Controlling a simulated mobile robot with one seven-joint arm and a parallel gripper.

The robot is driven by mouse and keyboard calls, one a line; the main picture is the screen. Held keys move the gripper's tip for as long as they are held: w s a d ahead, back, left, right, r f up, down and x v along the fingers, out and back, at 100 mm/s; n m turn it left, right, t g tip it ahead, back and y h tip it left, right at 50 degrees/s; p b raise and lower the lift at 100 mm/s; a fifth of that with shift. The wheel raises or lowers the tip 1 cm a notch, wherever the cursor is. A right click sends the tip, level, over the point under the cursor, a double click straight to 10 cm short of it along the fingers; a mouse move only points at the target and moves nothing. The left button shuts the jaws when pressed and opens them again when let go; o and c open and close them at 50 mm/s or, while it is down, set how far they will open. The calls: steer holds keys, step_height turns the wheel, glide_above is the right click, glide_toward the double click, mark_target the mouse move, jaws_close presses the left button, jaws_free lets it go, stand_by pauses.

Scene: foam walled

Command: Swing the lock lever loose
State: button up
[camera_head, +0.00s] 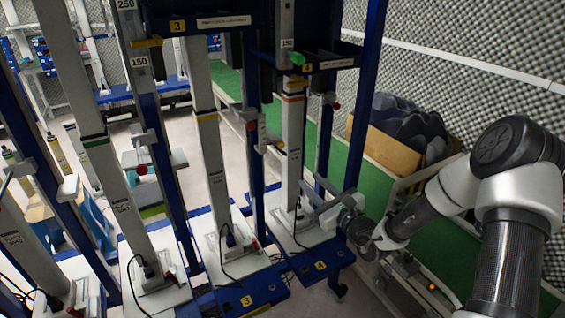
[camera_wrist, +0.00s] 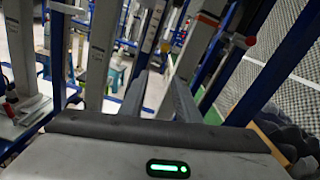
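Several lock levers with red ball knobs stand on the upright posts. One red knob (camera_head: 336,105) is on the right-hand blue post, and others hang further left (camera_head: 250,126) and (camera_head: 142,169). The frames do not show which lever the task means. My gripper (camera_head: 314,200) is low beside the right-hand grey column (camera_head: 292,150), below the nearest knob. Its two fingers (camera_wrist: 158,98) are apart with nothing visibly held between them. Contact with the column cannot be told.
Blue-framed posts with white base plates (camera_head: 238,250) and loose black cables crowd the left and middle. A green-topped bench (camera_head: 375,185) with a cardboard box (camera_head: 385,150) of dark foam stands behind at right. Grey foam walls (camera_head: 480,90) close the right side.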

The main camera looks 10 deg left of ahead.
steer(key=s+a+r+n+g+y+p, duration=0.3)
steer(key=s+a+r+n+g, duration=0.4)
steer(key=r, duration=0.5)
steer(key=shift+s+a+r+n+y+p, duration=0.25)
steer(key=shift+s+a+n+y, duration=0.4)
steer(key=shift+s+n, duration=0.65)
steer(key=shift+w+d+f, duration=0.1)
steer(key=shift+w, duration=0.2)
steer(key=shift+c, duration=0.5)
